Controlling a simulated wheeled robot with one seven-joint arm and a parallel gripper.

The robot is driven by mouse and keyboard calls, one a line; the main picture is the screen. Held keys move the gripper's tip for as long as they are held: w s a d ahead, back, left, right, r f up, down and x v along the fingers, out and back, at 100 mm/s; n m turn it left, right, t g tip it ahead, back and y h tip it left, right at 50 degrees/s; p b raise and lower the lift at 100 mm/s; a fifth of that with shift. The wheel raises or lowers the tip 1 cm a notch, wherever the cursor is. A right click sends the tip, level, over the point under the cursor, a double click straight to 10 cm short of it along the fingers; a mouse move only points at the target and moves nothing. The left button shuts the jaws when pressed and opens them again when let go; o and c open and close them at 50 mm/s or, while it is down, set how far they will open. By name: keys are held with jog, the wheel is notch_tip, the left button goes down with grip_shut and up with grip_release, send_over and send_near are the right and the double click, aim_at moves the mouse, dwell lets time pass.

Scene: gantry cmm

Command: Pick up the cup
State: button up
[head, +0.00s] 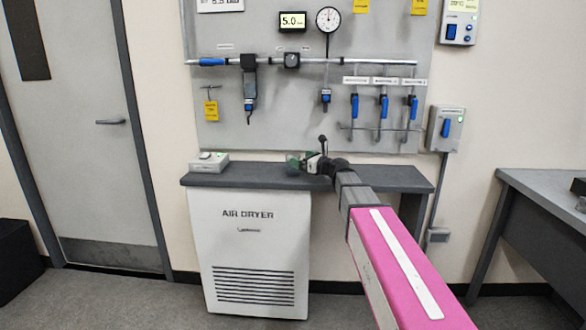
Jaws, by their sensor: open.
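My arm reaches from the lower right to the dark shelf top (255,176) above the air dryer. My gripper (306,162) is small and far off in the head view, just above or at the shelf top. A small dark green object (293,163), perhaps the cup, shows at the gripper's left end. The gripper is open; I cannot tell whether its fingers are around the green object or beside it. My gripper and wrist hide part of the shelf there.
A small white box (209,162) sits on the shelf's left part. A wall panel (222,130) with pipes, blue valves and gauges rises behind the shelf. The white air dryer (250,270) stands below. A grey table (545,190) is at right, a door (85,130) at left.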

aim_at(288, 155)
jog(key=x, duration=0.5)
jog(key=shift+s+f, duration=0.15)
jog(key=c, duration=1)
